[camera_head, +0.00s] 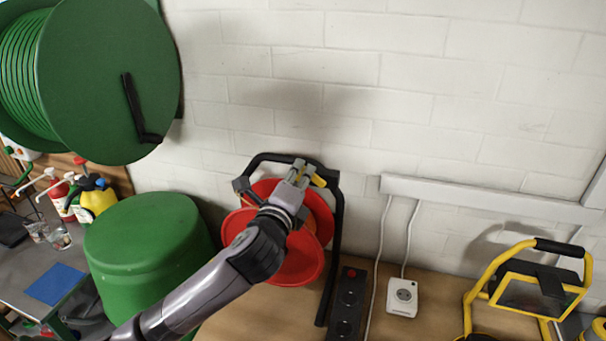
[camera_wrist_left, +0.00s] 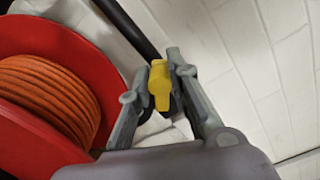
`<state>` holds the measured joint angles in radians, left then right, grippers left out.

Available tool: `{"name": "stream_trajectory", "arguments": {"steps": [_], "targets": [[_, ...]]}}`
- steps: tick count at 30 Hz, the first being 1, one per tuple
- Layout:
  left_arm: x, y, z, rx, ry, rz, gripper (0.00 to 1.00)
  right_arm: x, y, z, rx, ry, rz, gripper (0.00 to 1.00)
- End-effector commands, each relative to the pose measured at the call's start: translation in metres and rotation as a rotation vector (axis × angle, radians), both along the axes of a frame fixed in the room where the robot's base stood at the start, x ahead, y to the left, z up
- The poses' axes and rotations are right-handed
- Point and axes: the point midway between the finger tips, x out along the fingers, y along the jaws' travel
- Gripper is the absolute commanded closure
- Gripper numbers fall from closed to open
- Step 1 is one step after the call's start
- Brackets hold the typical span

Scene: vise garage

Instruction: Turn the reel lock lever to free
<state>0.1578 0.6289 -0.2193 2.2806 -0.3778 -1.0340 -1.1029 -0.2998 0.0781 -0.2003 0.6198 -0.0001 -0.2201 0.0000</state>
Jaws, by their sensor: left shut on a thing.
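The red cable reel (camera_head: 318,215) stands on the wooden bench in a black tube frame (camera_head: 338,230), against the wall. Orange cable (camera_wrist_left: 50,90) is wound on it in the left wrist view. The small yellow lock lever (camera_wrist_left: 159,88) sits by the black frame bar, between the two fingers of my left gripper (camera_wrist_left: 156,72). In the head view, the lever (camera_head: 319,181) shows at the tip of my left gripper (camera_head: 301,174), near the top of the reel. The left gripper is shut on the lever. My left arm hides part of the reel. My right gripper is not in view.
A large green hose reel (camera_head: 95,80) hangs at upper left above a green drum (camera_head: 150,245). A black power strip (camera_head: 346,305) and white socket box (camera_head: 402,297) are right of the reel. A yellow-framed stand (camera_head: 480,290) is at far right.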

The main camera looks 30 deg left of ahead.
Motion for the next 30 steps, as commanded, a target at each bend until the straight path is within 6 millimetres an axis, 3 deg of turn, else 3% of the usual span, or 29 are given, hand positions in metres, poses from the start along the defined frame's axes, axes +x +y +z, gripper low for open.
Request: {"name": "stream_trajectory", "arguments": {"steps": [12, 30], "targets": [[-0.0015, 0.0054, -0.0088, -0.245, -0.070, -0.002, 1.00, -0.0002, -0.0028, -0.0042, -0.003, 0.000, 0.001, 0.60], [-0.0018, 0.0067, -0.0114, -0.304, -0.084, -0.002, 1.00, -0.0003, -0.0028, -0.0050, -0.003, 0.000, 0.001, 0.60]]}}
